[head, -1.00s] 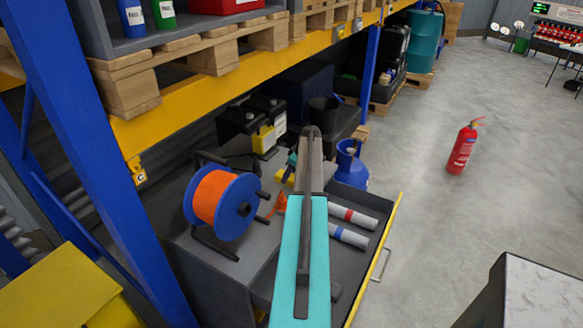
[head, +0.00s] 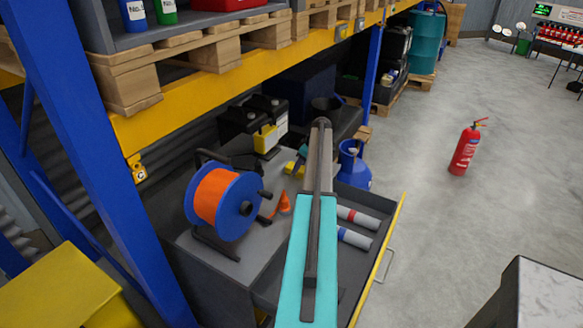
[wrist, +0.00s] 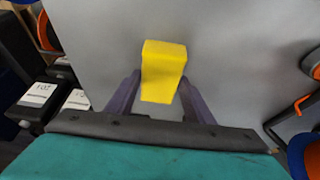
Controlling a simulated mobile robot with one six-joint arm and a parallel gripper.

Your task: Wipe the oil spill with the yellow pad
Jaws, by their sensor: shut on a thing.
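The yellow pad (wrist: 163,70) is between the two dark purple fingers of my gripper (wrist: 162,88) in the wrist view. The gripper is shut on it, and the pad's far end sticks out past the fingers. A plain grey surface lies behind it; I cannot tell whether the pad touches it. In the head view a bit of yellow (head: 291,168) shows beside my arm, over the grey cabinet top; my arm hides most of the gripper there. I see no oil spill in either view.
A blue reel of orange line (head: 222,197) stands on the cabinet top (head: 190,250), left of my arm. An open drawer (head: 399,225) holds tubes with red and blue bands. A blue gas bottle (head: 353,166) is behind it. A red extinguisher (head: 465,151) stands on open floor.

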